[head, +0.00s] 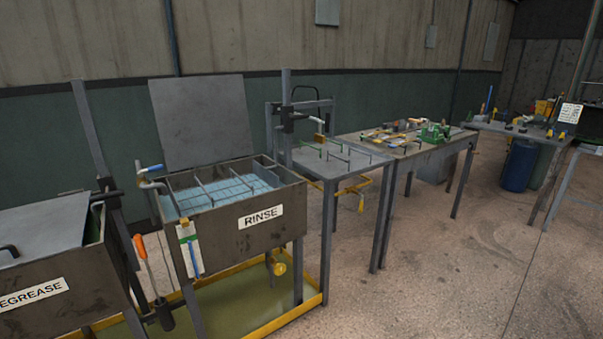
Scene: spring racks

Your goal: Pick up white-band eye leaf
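I cannot make out a white-band eye leaf in the head view. A workbench (348,138) beyond the rinse tank carries several small green, yellow and metal items (400,135), too small to tell apart. Neither of my grippers shows in the head view.
The rinse tank (232,227) stands open at centre left, its lid (203,122) raised. The degrease tank (58,295) is at the lower left. A rack table (322,172) adjoins the rinse tank. A blue barrel (520,165) stands far right. Open floor (440,270) lies at right.

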